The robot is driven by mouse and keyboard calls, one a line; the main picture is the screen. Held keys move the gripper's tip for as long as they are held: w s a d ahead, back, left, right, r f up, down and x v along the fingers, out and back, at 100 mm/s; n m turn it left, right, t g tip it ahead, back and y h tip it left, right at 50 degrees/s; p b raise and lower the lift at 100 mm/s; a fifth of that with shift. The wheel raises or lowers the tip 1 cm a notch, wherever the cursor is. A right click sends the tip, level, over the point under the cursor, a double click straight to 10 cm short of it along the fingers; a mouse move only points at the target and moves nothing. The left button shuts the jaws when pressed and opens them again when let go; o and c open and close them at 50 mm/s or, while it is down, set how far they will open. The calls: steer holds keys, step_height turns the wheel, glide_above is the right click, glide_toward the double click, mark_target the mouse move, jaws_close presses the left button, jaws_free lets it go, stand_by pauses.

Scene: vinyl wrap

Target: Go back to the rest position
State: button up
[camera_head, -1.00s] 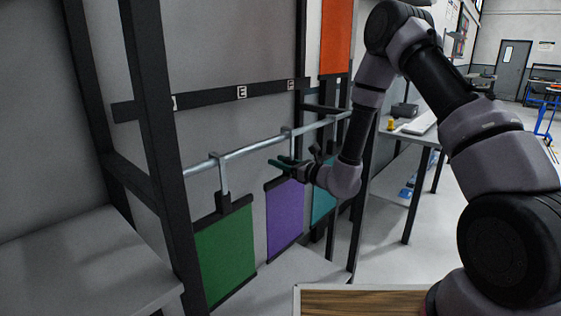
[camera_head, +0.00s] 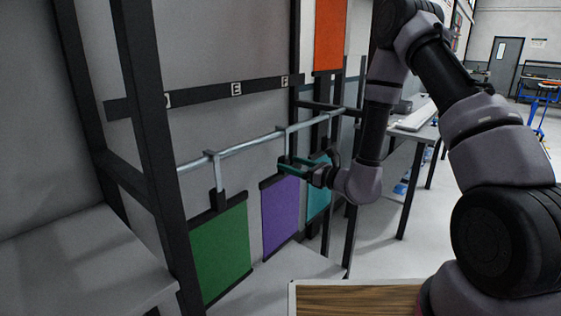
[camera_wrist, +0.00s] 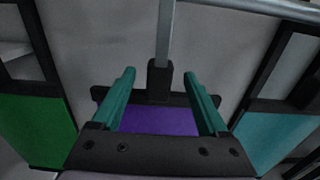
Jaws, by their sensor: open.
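My gripper (camera_head: 288,165) has teal fingers and is open, in front of the rail near the top of the purple panel (camera_head: 281,214). In the wrist view my gripper (camera_wrist: 163,85) has its two fingers apart, one on each side of the purple panel's black hanger clip (camera_wrist: 160,84). Nothing is held between the fingers. The purple panel (camera_wrist: 158,121) shows between them and hangs from a metal hook (camera_wrist: 165,35). I cannot tell how far the fingertips are from the clip.
A green panel (camera_head: 221,252) hangs to the left and a teal panel (camera_head: 318,190) to the right, under a metal rail (camera_head: 240,148). A dark post (camera_head: 160,150) stands at the left. A table (camera_head: 415,132) is at the right. An orange panel (camera_head: 329,35) hangs higher up.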

steer(key=v, duration=0.3)
steer(key=shift+s+d+r, duration=0.1)
steer(key=shift+s, duration=0.05)
steer(key=s+a+r+n+g+y, duration=0.1)
steer(key=s+r+n+g, duration=0.4)
steer(key=r+n, duration=0.15)
steer(key=s+a+r+n+g+y, duration=0.1)
steer(key=s+r+n+g+y, duration=0.1)
steer(key=s+r+n+g, duration=0.45)
steer(key=s+d+r+n+h, duration=0.5)
steer(key=s+h, duration=0.1)
steer(key=s, duration=0.1)
steer(key=s+d+r+n+t+h, duration=0.1)
steer(key=d+r+t+h, duration=0.3)
steer(key=d, duration=0.5)
steer(key=s+d+r+n+t+h, duration=0.2)
steer(key=d+r+h, duration=0.3)
steer(key=d, duration=0.4)
steer(key=shift+s+t, duration=0.4)
steer(key=shift+t, duration=0.45)
